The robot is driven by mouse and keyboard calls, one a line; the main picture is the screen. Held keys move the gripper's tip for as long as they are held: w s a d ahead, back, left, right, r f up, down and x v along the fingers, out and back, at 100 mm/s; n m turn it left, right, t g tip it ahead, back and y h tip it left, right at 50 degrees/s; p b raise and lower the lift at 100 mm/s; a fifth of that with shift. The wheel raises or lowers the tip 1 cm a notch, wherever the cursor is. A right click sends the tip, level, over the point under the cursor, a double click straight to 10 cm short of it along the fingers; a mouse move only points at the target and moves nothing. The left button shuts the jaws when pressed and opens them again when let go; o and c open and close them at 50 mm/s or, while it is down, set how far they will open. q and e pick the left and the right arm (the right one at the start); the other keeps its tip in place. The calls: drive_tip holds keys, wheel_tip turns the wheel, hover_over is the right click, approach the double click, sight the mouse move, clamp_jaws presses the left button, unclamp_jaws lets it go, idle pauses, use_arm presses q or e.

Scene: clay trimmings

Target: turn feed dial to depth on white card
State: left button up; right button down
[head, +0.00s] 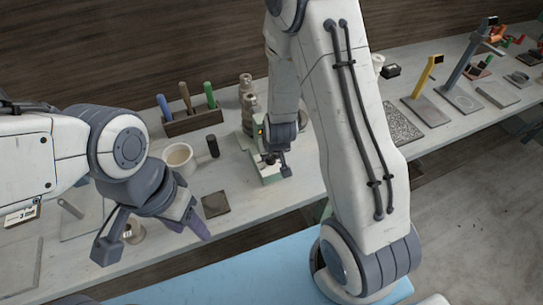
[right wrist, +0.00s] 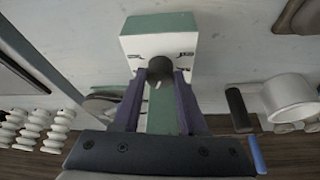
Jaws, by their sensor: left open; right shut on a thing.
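The feed dial (right wrist: 160,68) is a dark round knob with a white pointer mark, on the white front face of a green-topped machine (right wrist: 160,30). Small dark markings sit left and right of the dial, too small to read. My right gripper (right wrist: 159,78) is shut on the dial, a purple finger on each side. In the head view my right gripper (head: 272,158) is at the machine's front (head: 270,178), and the dial is mostly hidden. The white card (head: 22,214) lies at far left and appears to read "3 mm". My left gripper (head: 150,238) is open and empty.
A dark square tile (head: 216,204) lies near the bench's front edge. Plates and stands (head: 420,108) line the bench at right.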

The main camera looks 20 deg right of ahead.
drive_tip(key=shift+w, duration=0.1)
idle(0.4)
drive_tip(key=shift+c, duration=2.2)
unclamp_jaws()
drive_tip(key=p+v, duration=0.3)
drive_tip(key=v, duration=0.7)
drive_tip(key=shift+r, duration=0.25)
